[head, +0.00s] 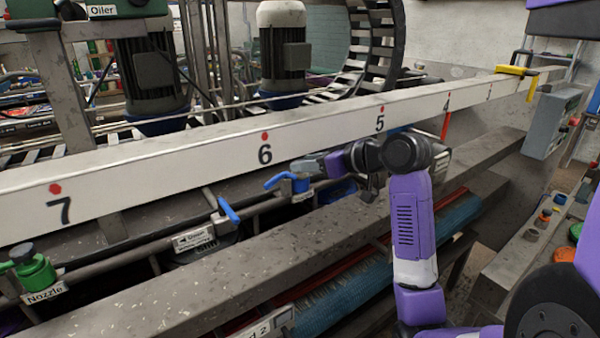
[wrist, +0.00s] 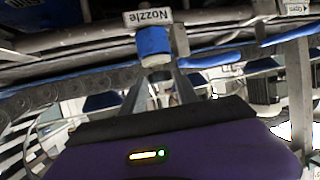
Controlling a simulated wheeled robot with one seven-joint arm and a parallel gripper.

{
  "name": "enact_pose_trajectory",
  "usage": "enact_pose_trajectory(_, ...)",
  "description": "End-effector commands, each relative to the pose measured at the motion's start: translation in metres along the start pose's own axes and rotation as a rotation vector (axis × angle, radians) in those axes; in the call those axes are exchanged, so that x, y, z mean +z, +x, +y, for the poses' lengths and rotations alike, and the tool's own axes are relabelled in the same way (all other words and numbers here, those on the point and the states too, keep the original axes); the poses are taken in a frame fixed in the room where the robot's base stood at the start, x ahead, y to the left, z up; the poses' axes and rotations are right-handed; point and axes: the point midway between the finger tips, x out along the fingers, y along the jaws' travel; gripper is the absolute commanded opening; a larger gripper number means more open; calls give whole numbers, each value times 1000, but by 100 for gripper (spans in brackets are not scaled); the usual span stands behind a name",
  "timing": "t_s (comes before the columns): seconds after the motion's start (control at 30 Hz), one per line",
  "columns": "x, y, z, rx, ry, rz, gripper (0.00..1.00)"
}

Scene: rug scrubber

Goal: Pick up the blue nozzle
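In the wrist view, where the picture is upside down, the blue nozzle (wrist: 153,44) is a short blue cylinder on a pipe, beside a white "Nozzle" label (wrist: 148,17). My gripper (wrist: 163,72) points at it, with its two grey fingers apart and the nozzle just beyond or near their tips. I cannot tell whether they touch it. In the head view my gripper (head: 312,165) is at the pipe below the white beam, near the 5 and 6 marks.
A green nozzle (head: 36,270) is at the far left. The numbered white beam (head: 190,157) runs behind my arm, and a grey beam (head: 160,298) runs in front of the pipe.

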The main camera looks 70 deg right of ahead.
Motion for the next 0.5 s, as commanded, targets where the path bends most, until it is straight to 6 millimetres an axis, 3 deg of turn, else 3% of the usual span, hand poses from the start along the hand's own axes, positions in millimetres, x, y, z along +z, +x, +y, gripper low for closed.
enact_pose_trajectory(0.07, 0, 0, 0, 0, 0, 0, 32)
enact_pose_trajectory(0.23, 0, 0, 0, 0, 0, 0, 0)
enact_pose_trajectory(0.5, 0, -1, 0, 0, 0, 0, 0)
